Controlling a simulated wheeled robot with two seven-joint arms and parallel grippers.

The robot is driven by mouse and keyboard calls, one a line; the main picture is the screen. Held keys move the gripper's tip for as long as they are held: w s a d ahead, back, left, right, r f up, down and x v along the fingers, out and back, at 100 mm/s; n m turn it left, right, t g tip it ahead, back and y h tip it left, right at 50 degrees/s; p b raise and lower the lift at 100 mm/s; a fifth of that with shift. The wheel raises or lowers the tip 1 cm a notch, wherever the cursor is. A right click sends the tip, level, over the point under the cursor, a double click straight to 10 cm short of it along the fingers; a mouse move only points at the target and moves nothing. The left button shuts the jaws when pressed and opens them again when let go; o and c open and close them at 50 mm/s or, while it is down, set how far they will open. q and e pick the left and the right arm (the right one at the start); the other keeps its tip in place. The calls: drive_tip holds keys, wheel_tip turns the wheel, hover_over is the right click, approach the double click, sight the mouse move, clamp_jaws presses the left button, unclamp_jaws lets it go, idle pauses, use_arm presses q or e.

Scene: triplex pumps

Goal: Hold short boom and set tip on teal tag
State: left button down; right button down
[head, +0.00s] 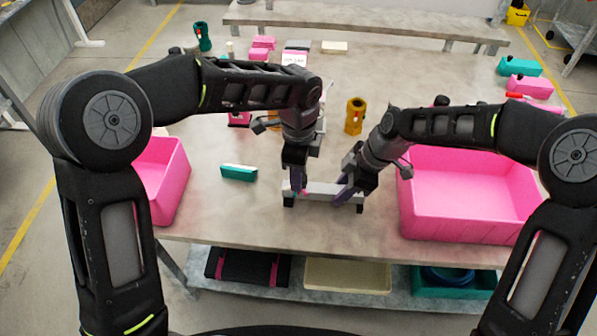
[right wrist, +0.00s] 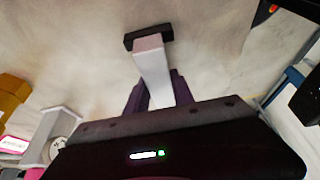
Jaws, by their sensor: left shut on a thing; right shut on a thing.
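A short pale grey boom (head: 322,188) with dark ends lies level near the front edge of the table. My left gripper (head: 298,187) is shut on its left part, and my right gripper (head: 346,192) is shut on its right part. In the right wrist view, the boom (right wrist: 154,68) runs out between my purple right fingers (right wrist: 154,95) to a black end block. A teal block with a pale edge (head: 238,172) lies left of the boom, apart from it. I cannot tell whether it is the teal tag. The fingers hide parts of the boom.
A pink bin (head: 470,235) stands at the right and another (head: 168,178) at the left table edge. A yellow-brown part (head: 355,116) stands behind my right gripper. The table between the teal block and boom is clear.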

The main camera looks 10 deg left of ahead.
use_arm(q)
drive_tip(key=shift+n, duration=1.1)
drive_tip(key=c, duration=0.9)
unclamp_jaws()
drive_tip(key=shift+r, duration=0.1)
wheel_tip(320, 180, up, 12)
use_arm(e)
drive_tip(key=c, duration=1)
unclamp_jaws()
